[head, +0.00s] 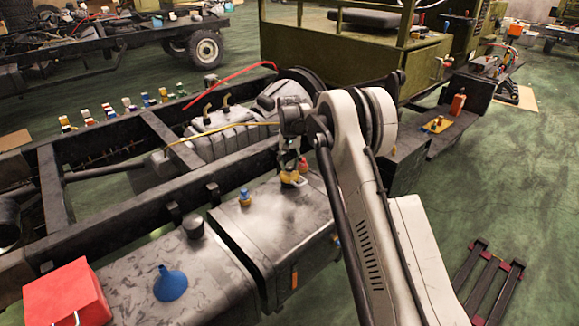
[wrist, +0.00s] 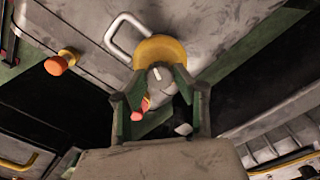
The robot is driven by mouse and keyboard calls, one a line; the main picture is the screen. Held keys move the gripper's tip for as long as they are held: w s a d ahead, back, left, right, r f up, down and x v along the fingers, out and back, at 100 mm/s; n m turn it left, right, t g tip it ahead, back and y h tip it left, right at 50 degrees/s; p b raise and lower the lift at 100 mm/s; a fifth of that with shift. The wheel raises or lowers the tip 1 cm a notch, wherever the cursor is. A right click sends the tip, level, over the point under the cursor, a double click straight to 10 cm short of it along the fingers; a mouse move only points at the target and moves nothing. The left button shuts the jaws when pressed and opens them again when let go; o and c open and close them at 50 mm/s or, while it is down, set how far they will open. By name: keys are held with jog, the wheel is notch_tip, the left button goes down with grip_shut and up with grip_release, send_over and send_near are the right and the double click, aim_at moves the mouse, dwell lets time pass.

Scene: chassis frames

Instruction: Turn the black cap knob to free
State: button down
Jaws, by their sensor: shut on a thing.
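In the wrist view a dark grey cap knob (wrist: 160,84) with a short white mark sits in front of a round yellow base (wrist: 160,49). My gripper (wrist: 158,76) has one finger on each side of this knob and is shut on it. In the head view my gripper (head: 291,168) points down over the yellow base (head: 291,180) at the far end of the right-hand tank. There my gripper hides the knob. The white mark's setting cannot be read against any label.
A blue knob on a yellow base (head: 244,198) stands on the same tank (head: 275,220). A black filler cap (head: 193,227), blue funnel (head: 170,284) and red box (head: 66,294) are on the left-hand tank. A metal loop handle (wrist: 122,35) and orange knob (wrist: 56,66) are close by.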

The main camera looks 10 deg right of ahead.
aim_at(289, 166)
jog(key=n, duration=0.4)
jog(key=shift+n, duration=0.4)
dwell(0.4)
jog(key=c, duration=1.4)
grip_release()
notch_tip(289, 166, up, 12)
